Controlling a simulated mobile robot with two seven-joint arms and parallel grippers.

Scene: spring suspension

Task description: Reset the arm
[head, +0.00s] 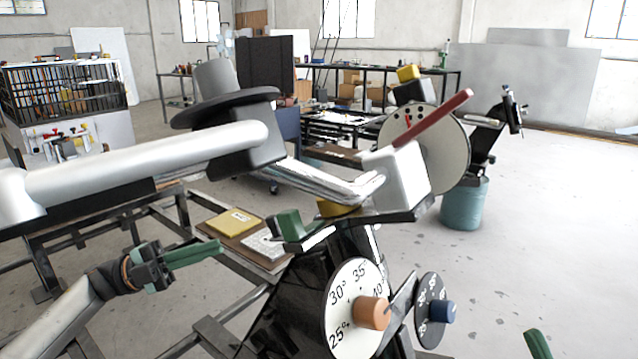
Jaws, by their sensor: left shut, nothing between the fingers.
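A large light-grey arm (140,165) of the rig slopes up from the left edge to a black block. A black disc (225,108) with a grey cylinder (214,78) sits on top of that block. Metal rods (325,180) run from it to a white block (400,180). A red lever (430,122) crosses a round pale dial (455,150). My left gripper (219,247), with green fingers, is shut and empty below the grey arm, apart from it. A green fingertip of my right gripper (538,345) shows at the bottom right edge; the rest is out of view.
An angle dial (345,320) with an orange knob (372,312) and a smaller dial with a blue knob (443,311) stand in front. A yellow pad (232,222) lies beyond my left gripper. A teal bin (465,205) stands behind. Floor at right is clear.

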